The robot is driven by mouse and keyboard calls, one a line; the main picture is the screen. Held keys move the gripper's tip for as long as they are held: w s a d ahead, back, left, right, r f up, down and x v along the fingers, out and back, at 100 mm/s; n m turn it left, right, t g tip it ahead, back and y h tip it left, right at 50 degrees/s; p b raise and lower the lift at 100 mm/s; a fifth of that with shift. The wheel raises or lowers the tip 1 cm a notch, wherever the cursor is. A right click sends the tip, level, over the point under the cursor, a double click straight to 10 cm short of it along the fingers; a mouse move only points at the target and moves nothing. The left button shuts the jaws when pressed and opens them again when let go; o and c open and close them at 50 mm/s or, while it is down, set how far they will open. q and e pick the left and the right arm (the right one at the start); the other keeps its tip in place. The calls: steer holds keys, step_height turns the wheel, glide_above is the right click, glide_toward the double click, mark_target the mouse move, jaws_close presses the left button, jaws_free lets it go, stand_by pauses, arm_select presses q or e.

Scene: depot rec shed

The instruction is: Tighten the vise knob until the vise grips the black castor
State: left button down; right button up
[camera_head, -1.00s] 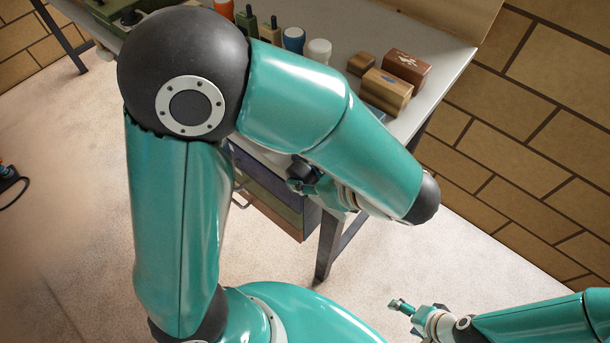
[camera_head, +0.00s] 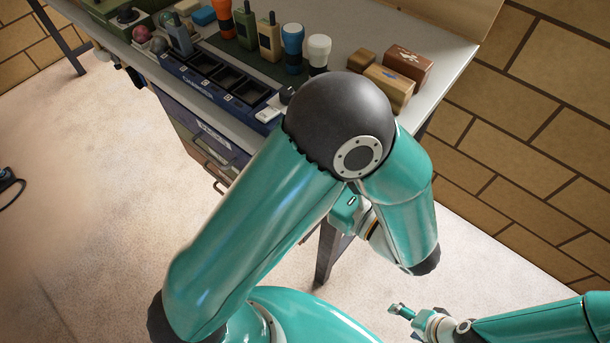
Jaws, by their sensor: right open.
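I cannot make out the vise, its knob or the black castor for certain. A green object with a dark round part (camera_head: 127,16) stands at the top left of the bench, cut by the picture edge; I cannot tell if it is the vise. My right gripper (camera_head: 399,309) is open and empty at the bottom right, over the floor and well away from the bench. My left arm crosses the middle and covers part of the bench front. Part of my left gripper (camera_head: 345,213) shows behind its forearm; its fingertips are hidden.
Drawers (camera_head: 205,140) hang below. The floor at left is mostly clear.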

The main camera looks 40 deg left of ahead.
arm_select(q)
steer(key=shift+f, duration=0.1)
steer(key=c, duration=0.8)
jaws_free()
